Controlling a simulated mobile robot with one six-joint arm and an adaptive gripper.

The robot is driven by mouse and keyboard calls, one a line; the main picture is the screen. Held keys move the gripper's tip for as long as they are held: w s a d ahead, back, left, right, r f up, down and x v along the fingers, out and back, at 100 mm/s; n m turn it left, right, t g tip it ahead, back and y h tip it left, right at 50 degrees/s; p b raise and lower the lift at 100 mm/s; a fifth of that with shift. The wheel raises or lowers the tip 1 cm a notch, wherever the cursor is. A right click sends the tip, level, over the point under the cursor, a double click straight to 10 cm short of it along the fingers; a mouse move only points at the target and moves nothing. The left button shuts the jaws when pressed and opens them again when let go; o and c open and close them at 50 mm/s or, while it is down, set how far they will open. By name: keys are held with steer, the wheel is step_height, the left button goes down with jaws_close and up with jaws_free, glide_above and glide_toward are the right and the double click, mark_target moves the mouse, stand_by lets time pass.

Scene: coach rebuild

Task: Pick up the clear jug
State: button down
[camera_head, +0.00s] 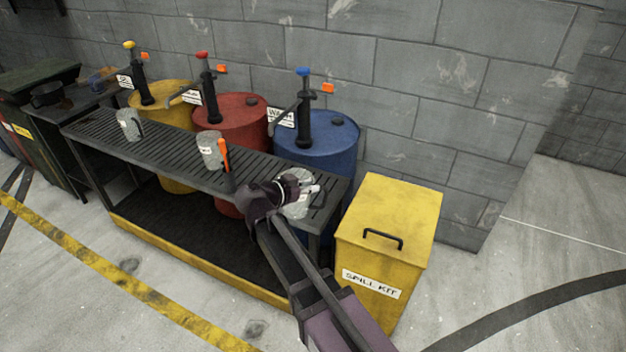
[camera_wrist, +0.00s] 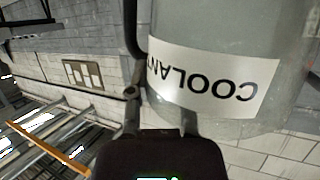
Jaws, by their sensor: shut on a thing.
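The clear jug (camera_head: 299,207) is at the right end of the slatted bench (camera_head: 262,178), in front of the blue drum. My gripper (camera_head: 290,190) is at it from the near left and partly covers it. In the wrist view the clear jug (camera_wrist: 215,85) fills the upper right, with a white COOLANT label upside down and a dark handle at its left edge. My gripper (camera_wrist: 162,112) is shut on the jug there. I cannot tell whether its base touches the slats.
Two similar jugs stand on the bench, one at left (camera_head: 130,125) and one in the middle (camera_head: 211,150) beside an orange-topped item (camera_head: 225,155). Yellow (camera_head: 165,97), red (camera_head: 236,118) and blue (camera_head: 335,145) drums with pumps stand behind. A yellow spill kit box (camera_head: 390,225) stands at right.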

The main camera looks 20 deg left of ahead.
steer(key=shift+s+a+r, duration=0.15)
steer(key=shift+s, duration=1.1)
steer(key=shift+s+a+r, duration=0.1)
steer(key=shift+s+a, duration=0.05)
steer(key=shift+s, duration=1.1)
steer(key=shift+r+p, duration=0.1)
steer(key=shift+p, duration=0.2)
step_height(320, 180, up, 16)
steer(key=p, duration=1.6)
steer(key=shift+r, duration=0.25)
steer(key=shift+s, duration=0.1)
steer(key=shift+d, duration=0.15)
